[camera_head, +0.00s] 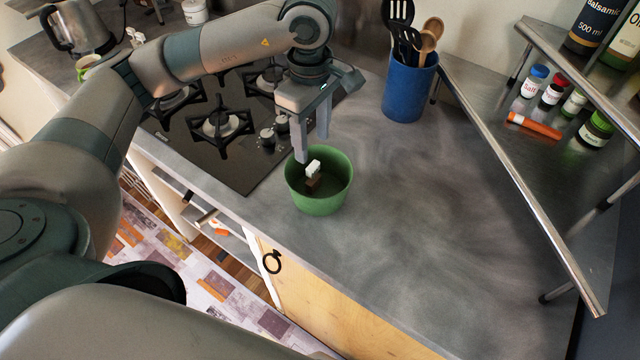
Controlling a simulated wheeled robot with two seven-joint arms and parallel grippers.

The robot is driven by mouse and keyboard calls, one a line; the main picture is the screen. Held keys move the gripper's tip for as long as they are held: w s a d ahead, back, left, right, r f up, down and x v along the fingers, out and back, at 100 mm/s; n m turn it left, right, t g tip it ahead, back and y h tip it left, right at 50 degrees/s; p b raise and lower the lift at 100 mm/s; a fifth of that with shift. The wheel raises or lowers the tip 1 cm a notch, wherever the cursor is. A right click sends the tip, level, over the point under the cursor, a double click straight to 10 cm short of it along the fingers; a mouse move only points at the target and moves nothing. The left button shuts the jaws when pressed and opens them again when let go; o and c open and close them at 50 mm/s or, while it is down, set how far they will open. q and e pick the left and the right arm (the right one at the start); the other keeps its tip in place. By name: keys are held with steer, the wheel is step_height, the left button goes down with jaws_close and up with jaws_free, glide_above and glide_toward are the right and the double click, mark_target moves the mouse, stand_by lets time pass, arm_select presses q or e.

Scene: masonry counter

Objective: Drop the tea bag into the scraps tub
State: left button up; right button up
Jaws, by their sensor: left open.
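The green scraps tub (322,204) stands upright on the grey counter, just right of the hob. The tea bag, a small brown piece (312,185) with a white piece (313,167) at its top, shows within the tub's opening against the dark inside. I cannot tell whether it rests on the tub's floor. My left gripper (312,149) is above the tub's back rim, fingers pointing down and apart. It is open, and the tea bag shows just below the fingertips, not between them. My right gripper is not in view.
A black gas hob (215,140) lies left of the tub. A blue utensil crock (408,92) stands behind it to the right. A metal shelf (520,135) with several jars and bottles lines the right. The counter right of the tub is clear. A kettle (78,28) stands far left.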

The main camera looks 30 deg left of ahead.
arm_select(q)
step_height(320, 180, up, 17)
steer(key=b, duration=0.3)
stand_by(0.6)
stand_by(0.8)
